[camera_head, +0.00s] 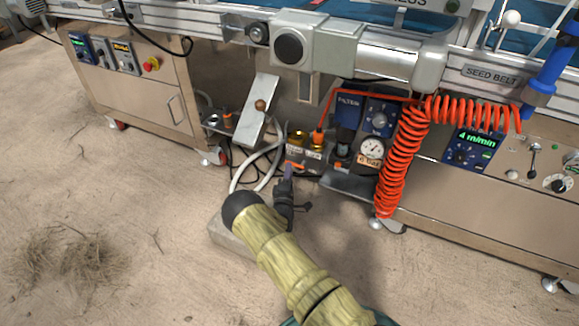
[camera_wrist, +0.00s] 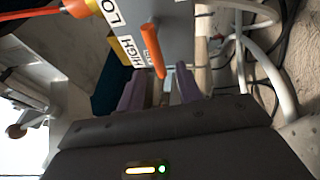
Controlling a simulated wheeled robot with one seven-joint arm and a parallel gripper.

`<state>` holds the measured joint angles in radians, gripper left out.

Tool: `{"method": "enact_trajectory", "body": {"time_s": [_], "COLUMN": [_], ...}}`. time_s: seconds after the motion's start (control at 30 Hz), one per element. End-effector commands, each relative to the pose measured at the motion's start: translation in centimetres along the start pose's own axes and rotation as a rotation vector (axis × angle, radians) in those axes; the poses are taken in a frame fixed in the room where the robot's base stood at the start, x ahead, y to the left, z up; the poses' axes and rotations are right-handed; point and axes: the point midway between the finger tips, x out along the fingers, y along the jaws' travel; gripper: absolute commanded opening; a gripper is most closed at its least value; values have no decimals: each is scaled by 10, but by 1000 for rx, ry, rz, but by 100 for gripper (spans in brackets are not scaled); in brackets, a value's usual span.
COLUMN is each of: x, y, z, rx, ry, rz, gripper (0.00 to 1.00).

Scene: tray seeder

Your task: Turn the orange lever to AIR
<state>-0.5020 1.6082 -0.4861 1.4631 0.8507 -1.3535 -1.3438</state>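The orange lever (camera_wrist: 154,50) sticks out from a grey block (camera_wrist: 178,30) in the wrist view. Its tip shows between my two purple fingertips, with gaps on both sides. White labels on the block read "LO", cut off, and "HIGH"; a small label behind the lever is partly hidden and I cannot read it. My gripper (camera_wrist: 160,88) is open, and nothing is visibly clamped. In the head view my gripper (camera_head: 288,174) is low beside the brass fittings (camera_head: 305,148), close to a small orange piece (camera_head: 296,164) that looks like the lever.
A coiled red hose (camera_head: 402,160) hangs to the right, near a pressure gauge (camera_head: 372,149) and a blue filter (camera_head: 348,112). Pale hoses (camera_head: 262,165) and black cables loop at the left. A tilted metal plate (camera_head: 258,108) stands behind. The floor in front is mostly open.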

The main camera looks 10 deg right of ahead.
Motion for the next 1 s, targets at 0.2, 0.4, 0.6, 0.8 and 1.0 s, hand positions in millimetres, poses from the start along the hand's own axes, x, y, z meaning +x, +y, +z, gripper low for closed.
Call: {"method": "enact_trajectory", "body": {"time_s": [0.2,0.4,0.6,0.8,1.0], "x": [-44,-84,-123,-144,-147], "y": [4,4,3,1,0], "z": [-1,0,-1,0,0], "rx": [-1,-2,-1,0,1], "ry": [2,2,3,0,-1], "rz": [-4,-3,-2,-1,0], "gripper": [35,35,35,35,35]}}
